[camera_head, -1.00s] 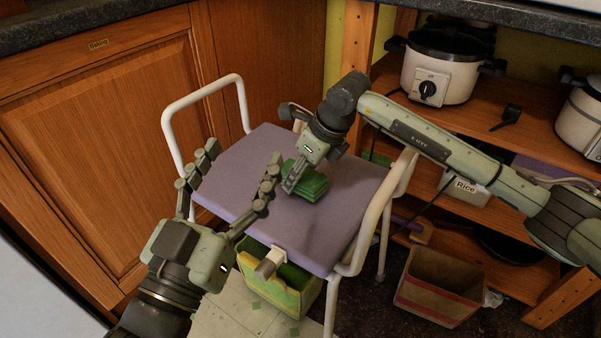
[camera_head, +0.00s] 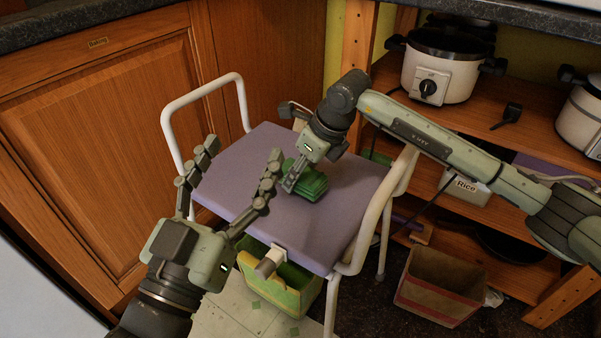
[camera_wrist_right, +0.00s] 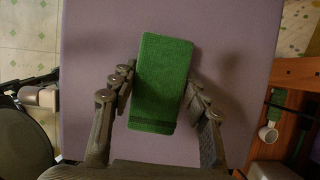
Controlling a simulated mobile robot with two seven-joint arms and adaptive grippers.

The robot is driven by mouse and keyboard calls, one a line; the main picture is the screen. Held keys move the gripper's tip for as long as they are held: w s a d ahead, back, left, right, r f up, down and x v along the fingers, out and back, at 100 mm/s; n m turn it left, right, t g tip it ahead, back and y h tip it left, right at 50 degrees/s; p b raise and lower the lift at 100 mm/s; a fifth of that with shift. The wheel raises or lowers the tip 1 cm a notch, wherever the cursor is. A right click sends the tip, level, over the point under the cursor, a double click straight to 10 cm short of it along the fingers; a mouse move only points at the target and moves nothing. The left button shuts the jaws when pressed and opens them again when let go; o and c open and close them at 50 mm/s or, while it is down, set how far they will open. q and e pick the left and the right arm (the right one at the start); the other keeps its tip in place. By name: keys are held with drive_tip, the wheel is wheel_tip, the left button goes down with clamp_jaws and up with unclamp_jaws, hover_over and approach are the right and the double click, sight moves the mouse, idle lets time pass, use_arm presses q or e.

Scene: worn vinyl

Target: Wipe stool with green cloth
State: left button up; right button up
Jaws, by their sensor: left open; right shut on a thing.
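The stool has a flat purple seat (camera_head: 310,225) and white tubular rails, and stands in the middle of the head view. The folded green cloth (camera_head: 314,185) lies at the seat's middle, towards the back right. My right gripper (camera_head: 296,174) points down at the cloth and is shut on it. The right wrist view shows its fingers (camera_wrist_right: 160,76) on both sides of the green cloth (camera_wrist_right: 162,60), over the purple seat (camera_wrist_right: 100,30). My left gripper (camera_head: 243,153) is open and empty, its fingers spread over the seat's left front part.
A yellow-green box (camera_head: 287,290) stands under the stool. A cardboard box (camera_head: 440,285) is on the floor at right. Wooden shelves at right hold a white cooker (camera_head: 432,80) and a Rice container (camera_head: 465,188). A wooden cabinet (camera_head: 95,160) stands behind on the left.

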sight(283, 204)
drive_tip(key=shift+f, duration=0.1)
drive_tip(key=shift+s, duration=0.1)
drive_tip(key=shift+s+a, duration=0.3)
drive_tip(key=shift+s, duration=0.2)
drive_tip(key=shift+s+a, duration=0.25)
drive_tip(key=shift+s, duration=0.2)
drive_tip(key=shift+s+a, duration=0.4)
drive_tip(key=shift+s, duration=0.4)
drive_tip(key=shift+s+a, duration=0.4)
drive_tip(key=shift+s, duration=0.35)
drive_tip(key=shift+f+b, duration=0.7)
drive_tip(key=shift+f, duration=0.15)
drive_tip(key=shift+w+d, duration=0.1)
drive_tip(key=shift+w+d+b, duration=0.4)
drive_tip(key=shift+w+d, duration=0.3)
drive_tip(key=shift+w, duration=0.35)
drive_tip(key=shift+w+d+b, duration=0.35)
drive_tip(key=shift+w+d, duration=0.3)
drive_tip(key=shift+w, duration=0.35)
